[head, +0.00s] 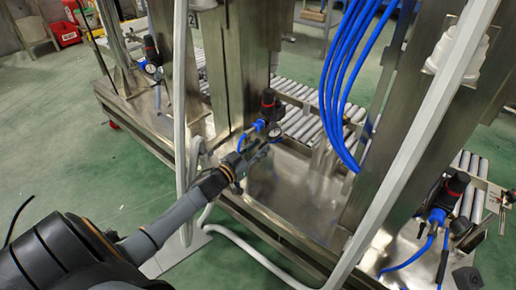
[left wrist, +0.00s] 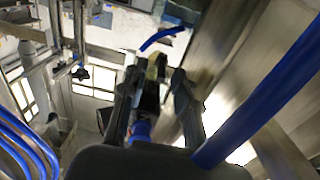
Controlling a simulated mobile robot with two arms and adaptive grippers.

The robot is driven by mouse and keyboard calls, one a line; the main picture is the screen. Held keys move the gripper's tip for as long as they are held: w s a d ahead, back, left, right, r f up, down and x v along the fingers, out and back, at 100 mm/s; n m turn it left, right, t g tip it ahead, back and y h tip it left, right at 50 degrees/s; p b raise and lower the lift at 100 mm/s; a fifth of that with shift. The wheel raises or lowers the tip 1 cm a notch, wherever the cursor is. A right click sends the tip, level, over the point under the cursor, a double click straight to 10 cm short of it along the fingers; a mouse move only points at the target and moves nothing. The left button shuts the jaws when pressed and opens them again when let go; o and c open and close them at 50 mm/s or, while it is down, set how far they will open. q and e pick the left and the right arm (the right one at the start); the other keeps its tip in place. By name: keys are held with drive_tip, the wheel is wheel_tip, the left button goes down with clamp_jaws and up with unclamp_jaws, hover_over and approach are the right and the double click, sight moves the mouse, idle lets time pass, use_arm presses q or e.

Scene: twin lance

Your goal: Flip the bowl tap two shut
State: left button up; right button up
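Three similar tap units with black-and-red tops, gauges and blue parts stand along the steel frame. The middle one (head: 267,106) has a round gauge (head: 275,131) and a blue part (head: 258,125) on its left. No number shows on it. My left gripper (head: 262,150) is just below and in front of this unit. In the left wrist view its two fingers (left wrist: 157,78) are apart, with a dark part (left wrist: 149,100) and a blue part (left wrist: 141,131) between or beyond them. I cannot tell whether they touch, nor how the tap lever is set. My right gripper is out of view.
Another unit (head: 151,55) stands at the far left and one (head: 454,190) at the right. Blue hoses (head: 345,80) hang right of the middle unit. Grey tubes (head: 181,100) and steel posts (head: 228,60) stand close to my left arm. Rollers (head: 300,95) lie behind.

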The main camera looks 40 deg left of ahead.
use_arm(q)
drive_tip(key=shift+s, duration=0.1)
drive_tip(key=s+a, duration=0.1)
drive_tip(key=s, duration=1)
drive_tip(key=shift+s, duration=0.4)
drive_tip(key=shift+a, duration=0.1)
